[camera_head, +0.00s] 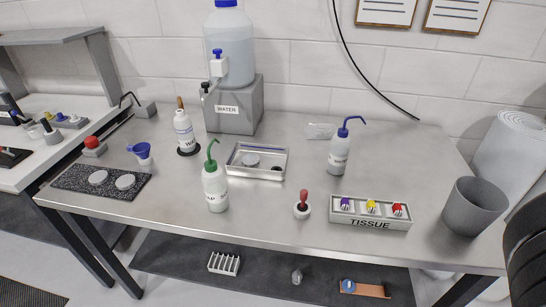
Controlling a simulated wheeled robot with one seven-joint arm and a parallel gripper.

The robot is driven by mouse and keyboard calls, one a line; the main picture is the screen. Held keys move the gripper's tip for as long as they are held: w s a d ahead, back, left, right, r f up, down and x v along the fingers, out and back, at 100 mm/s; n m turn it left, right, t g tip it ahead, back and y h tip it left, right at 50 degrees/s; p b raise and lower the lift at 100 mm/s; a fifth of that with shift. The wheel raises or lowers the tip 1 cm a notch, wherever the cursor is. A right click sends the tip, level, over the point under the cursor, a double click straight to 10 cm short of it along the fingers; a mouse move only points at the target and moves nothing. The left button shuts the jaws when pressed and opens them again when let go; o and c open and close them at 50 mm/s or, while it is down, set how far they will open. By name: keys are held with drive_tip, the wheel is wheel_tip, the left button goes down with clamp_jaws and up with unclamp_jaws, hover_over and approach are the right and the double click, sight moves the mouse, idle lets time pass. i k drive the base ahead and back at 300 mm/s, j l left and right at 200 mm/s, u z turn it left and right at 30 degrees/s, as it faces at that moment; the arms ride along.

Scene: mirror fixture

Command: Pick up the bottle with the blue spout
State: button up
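The bottle with the blue spout (340,154) stands upright toward the back right of the steel table (267,221). It is a white wash bottle with a blue cap, a thin curved blue spout pointing right, and a label on its front. It stands free, with nothing touching it that I can see. A similar white bottle with a green spout (215,188) stands nearer the front, left of the middle. My gripper is not in view. A dark ribbed shape at the right edge may be part of my own arm.
A tissue box with colored items (371,213) and a red-topped stopper (302,204) stand in front of the blue-spout bottle. A metal tray (257,161) lies to its left. A grey bin (470,207) stands right. Bare table surrounds the bottle.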

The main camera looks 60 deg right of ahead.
sight(340, 142)
drive_tip(key=i+j, duration=0.75)
drive_tip(key=j, duration=0.25)
drive_tip(key=j+z, duration=0.1)
drive_tip(key=z, duration=0.3)
drive_tip(key=i+j+z, duration=0.1)
drive_tip(key=z, duration=0.25)
drive_tip(key=j+z, duration=0.15)
drive_tip(key=z, duration=0.25)
drive_tip(key=i+j+z, duration=0.1)
drive_tip(key=z, duration=1.1)
